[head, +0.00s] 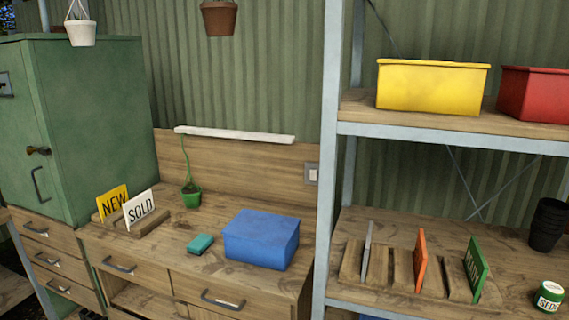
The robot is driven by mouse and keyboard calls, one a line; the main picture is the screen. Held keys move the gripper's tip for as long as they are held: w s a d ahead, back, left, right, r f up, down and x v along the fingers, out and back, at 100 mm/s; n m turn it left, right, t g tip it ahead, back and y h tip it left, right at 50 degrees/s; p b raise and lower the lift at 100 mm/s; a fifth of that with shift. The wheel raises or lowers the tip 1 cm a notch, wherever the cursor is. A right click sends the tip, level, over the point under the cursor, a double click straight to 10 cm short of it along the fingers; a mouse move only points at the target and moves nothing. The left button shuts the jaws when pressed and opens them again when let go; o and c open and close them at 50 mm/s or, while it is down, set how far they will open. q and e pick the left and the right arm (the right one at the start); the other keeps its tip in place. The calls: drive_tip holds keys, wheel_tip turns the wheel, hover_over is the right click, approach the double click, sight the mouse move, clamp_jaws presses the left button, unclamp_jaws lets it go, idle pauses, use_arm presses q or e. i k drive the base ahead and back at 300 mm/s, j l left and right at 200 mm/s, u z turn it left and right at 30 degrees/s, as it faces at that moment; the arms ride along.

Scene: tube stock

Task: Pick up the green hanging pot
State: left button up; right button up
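The small green hanging pot (191,198) stands on the wooden bench top near its back board. A thin, curved green strand rises from it toward the pale strip on the wall. I cannot tell whether the strand is attached to that strip. A white hanging pot (81,34) hangs at the upper left and a brown pot (219,18) hangs at the top. Neither of my grippers shows in the head view.
The bench holds a blue bin (261,239), a teal block (201,244) and NEW (114,201) and SOLD (140,208) signs. A green cabinet (100,120) stands left. A metal shelf post (333,150) rises right, beside shelves with yellow (432,87) and red (535,95) bins.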

sight(191, 194)
drive_tip(key=i+j+z, duration=0.55)
drive_tip(key=i+j, duration=0.25)
drive_tip(key=i+j+z, duration=0.3)
drive_tip(key=j, duration=0.3)
